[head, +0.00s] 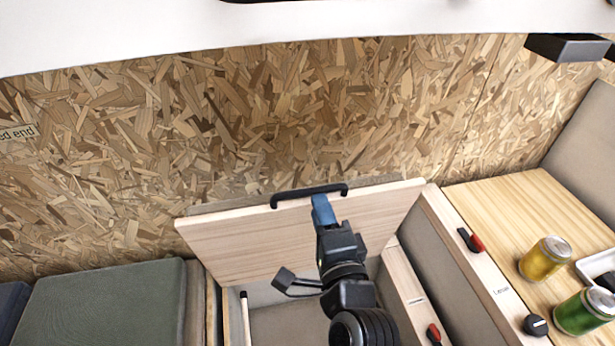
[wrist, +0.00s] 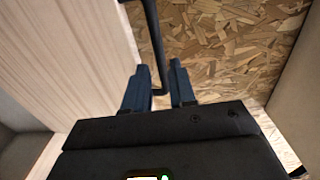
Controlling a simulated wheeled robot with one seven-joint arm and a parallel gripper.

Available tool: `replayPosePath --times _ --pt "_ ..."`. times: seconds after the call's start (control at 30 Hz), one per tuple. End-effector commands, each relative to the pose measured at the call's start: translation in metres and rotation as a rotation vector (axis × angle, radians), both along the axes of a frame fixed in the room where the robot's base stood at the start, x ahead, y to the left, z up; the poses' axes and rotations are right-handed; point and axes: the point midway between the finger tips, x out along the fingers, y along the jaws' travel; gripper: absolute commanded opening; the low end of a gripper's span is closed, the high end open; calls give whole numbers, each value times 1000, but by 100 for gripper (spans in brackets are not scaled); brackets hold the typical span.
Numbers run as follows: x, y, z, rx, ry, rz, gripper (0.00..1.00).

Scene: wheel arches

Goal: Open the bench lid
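The bench lid (head: 300,235) is a pale wooden panel, raised and tilted up towards the chipboard wall, with the bench box (head: 285,325) open beneath it. A black bar handle (head: 308,194) sits on its upper edge. My gripper (head: 321,203) is at the handle, its blue fingers pointing up at the bar. In the wrist view the lid (wrist: 75,60) fills the left, and the handle (wrist: 154,45) runs down between the two fingers of my gripper (wrist: 158,72). The fingers stand apart with a small gap beside the bar, so they look open around it.
A green-grey cushion (head: 105,305) lies left of the bench. On the right, a wooden counter (head: 490,205) carries a yellow can (head: 545,259), a green can (head: 584,311) and a black knob (head: 535,325). A red-and-black latch (head: 470,240) is on the counter's edge. The chipboard wall (head: 300,120) is close behind the lid.

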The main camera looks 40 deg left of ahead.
Motion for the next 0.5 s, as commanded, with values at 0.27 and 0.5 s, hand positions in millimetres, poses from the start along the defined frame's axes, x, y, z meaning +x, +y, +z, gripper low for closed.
replayPosePath --times 0.27,0.5 --pt "25 31 1 -2 1 4 25" --pt "44 52 -1 -2 3 5 25"
